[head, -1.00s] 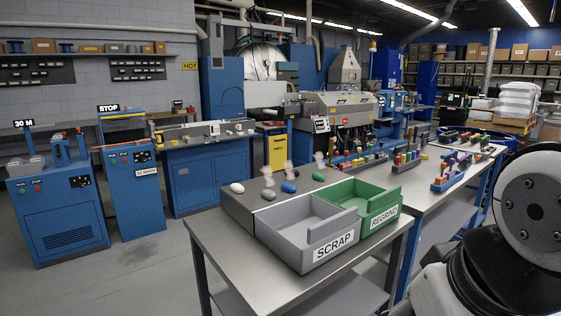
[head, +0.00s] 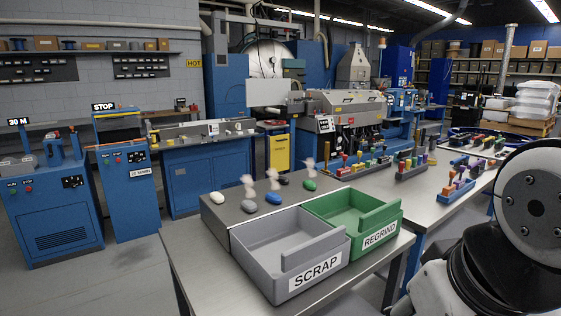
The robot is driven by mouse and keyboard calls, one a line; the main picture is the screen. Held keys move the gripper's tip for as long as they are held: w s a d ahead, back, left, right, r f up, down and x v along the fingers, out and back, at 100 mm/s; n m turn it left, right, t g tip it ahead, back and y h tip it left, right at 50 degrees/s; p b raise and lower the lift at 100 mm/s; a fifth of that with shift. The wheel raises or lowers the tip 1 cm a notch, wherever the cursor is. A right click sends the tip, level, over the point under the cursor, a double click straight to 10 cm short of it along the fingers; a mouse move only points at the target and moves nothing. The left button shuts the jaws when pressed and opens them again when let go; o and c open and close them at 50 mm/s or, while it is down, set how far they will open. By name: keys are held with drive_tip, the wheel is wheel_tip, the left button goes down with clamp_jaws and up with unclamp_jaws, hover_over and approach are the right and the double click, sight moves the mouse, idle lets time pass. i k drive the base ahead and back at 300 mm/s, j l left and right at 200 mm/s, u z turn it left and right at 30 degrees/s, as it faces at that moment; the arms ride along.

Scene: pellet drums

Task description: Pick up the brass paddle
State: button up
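I cannot pick out the brass paddle for certain in the head view. Small coloured upright pieces stand in racks on the table to the right: one rack (head: 365,167) with red, green and yellow pieces, a grey rack (head: 411,170) beside it, and a blue rack (head: 457,188) nearer me. They are too small to tell whether one is a brass paddle. My gripper is out of view; only links of my arm show at the right edge.
A grey SCRAP bin (head: 318,271) and a green REGRIND bin (head: 381,237) stand on the near table (head: 200,264). Several coloured lumps lie on a grey block (head: 224,218) behind them, with faint puffs above some. Blue machines (head: 57,218) line the left. Grey floor is open at left.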

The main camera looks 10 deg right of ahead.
sight(327, 144)
drive_tip(key=i+l, duration=0.25)
drive_tip(key=l, duration=0.2)
drive_tip(key=i+l+u, duration=0.1)
drive_tip(key=i+l, duration=0.15)
drive_tip(key=l, duration=0.15)
drive_tip(key=i+l, duration=0.2)
drive_tip(key=l, duration=0.25)
drive_tip(key=i+l+u, duration=0.1)
drive_tip(key=i+l, duration=0.15)
drive_tip(key=l, duration=0.2)
drive_tip(key=i+l, duration=0.2)
drive_tip(key=l, duration=0.25)
drive_tip(key=i+l+u, duration=0.1)
drive_tip(key=i+l, duration=0.15)
drive_tip(key=l, duration=0.25)
drive_tip(key=i+l, duration=0.2)
drive_tip(key=l, duration=0.25)
drive_tip(key=i+l+u, duration=0.1)
drive_tip(key=l, duration=0.4)
drive_tip(key=i, duration=0.1)
